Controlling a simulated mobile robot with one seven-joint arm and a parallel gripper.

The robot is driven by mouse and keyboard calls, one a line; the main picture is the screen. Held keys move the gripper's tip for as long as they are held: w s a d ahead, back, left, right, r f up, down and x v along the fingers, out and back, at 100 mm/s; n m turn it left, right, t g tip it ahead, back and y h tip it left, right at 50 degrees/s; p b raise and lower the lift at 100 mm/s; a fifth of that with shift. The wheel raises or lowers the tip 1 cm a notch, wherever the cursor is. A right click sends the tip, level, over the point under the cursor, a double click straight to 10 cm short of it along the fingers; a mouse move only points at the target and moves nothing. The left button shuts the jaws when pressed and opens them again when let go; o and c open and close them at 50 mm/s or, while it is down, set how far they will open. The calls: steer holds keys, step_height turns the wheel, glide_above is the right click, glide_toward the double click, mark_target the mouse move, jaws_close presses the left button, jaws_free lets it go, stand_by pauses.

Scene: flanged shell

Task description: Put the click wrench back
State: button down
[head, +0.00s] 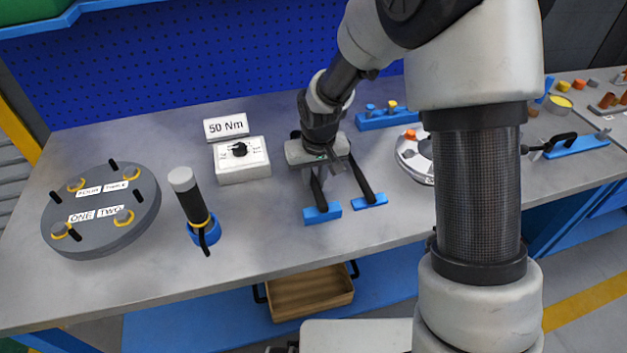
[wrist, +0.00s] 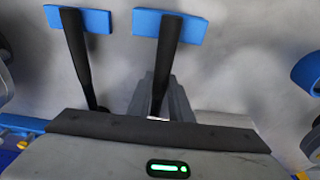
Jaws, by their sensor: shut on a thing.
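My gripper (head: 309,172) points down above the bench, its fingers (wrist: 160,103) closed around the black bar on the right in the wrist view. I take this bar to be the click wrench (wrist: 169,40); in the head view it is the left one of a pair (head: 318,190). Its far end meets a blue block (head: 322,214). Whether it rests on that block or is just above it I cannot tell. Its other end is hidden under my gripper. A second black bar (head: 361,180) lies beside it, apart from the fingers, with its own blue block (head: 371,201).
Left stand a dial box (head: 243,163), a "50 Nm" sign (head: 226,127), an upright grey-topped tool (head: 188,195) in a blue ring, and a dark flanged disc (head: 100,237). A blue peg block (head: 388,119) and light round plate (head: 409,164) are to the right. Bare bench lies in front.

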steer(key=c, duration=1.6)
jaws_free()
steer(key=shift+f, duration=0.1)
